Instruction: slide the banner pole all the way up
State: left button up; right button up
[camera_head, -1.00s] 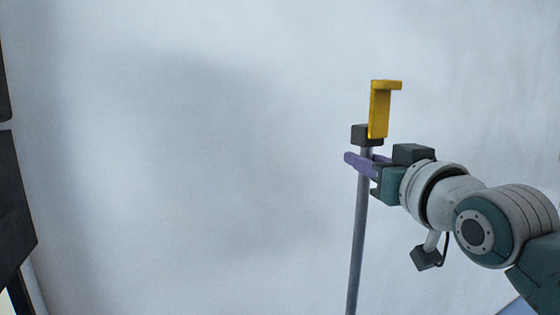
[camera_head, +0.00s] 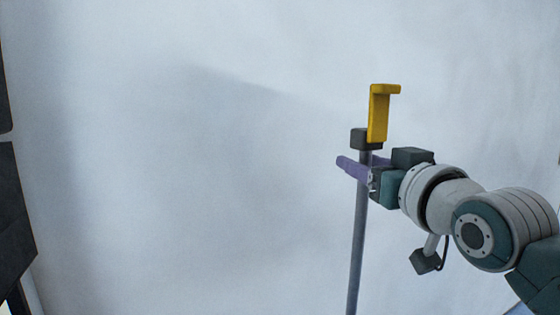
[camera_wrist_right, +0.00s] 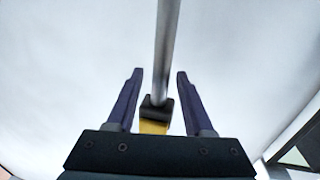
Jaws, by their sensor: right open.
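The banner pole (camera_head: 357,235) is a thin grey upright rod in front of a pale wall in the head view. A black block (camera_head: 362,138) and a yellow bracket (camera_head: 379,112) are at its top, and its lower end is out of the frame. My right gripper (camera_head: 358,161) is open just below the block, its purple fingers on either side of the pole. In the right wrist view the pole (camera_wrist_right: 164,50) passes between the spread fingers of the gripper (camera_wrist_right: 160,73), with visible gaps to both. The black block (camera_wrist_right: 157,107) shows there too. My left gripper is out of view.
A pale, plain wall (camera_head: 200,150) fills most of the head view. A dark panel (camera_head: 12,215) stands at the left edge. The space left of the pole looks clear.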

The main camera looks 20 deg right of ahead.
jog(key=shift+s, duration=0.1)
jog(key=s+a+b, duration=0.1)
jog(key=s+b, duration=0.3)
jog(key=s, duration=0.5)
jog(key=shift+s+b, duration=0.35)
jog(key=shift+a, duration=0.1)
jog(key=s+a+f+n+g+y+p, duration=0.1)
jog(key=s+a+f+g+p, duration=0.2)
jog(key=s+f+g, duration=0.4)
jog(key=s+a+f+n+g+y+p, duration=0.1)
jog(key=s+a+f+g, duration=0.4)
jog(key=s+f, duration=0.5)
jog(key=s+n+g+p, duration=0.1)
jog(key=s+g+p, duration=0.1)
jog(key=s, duration=0.2)
jog(key=shift+a+f+p, duration=0.15)
jog(key=shift+a+p, duration=0.1)
jog(key=shift+p, duration=0.05)
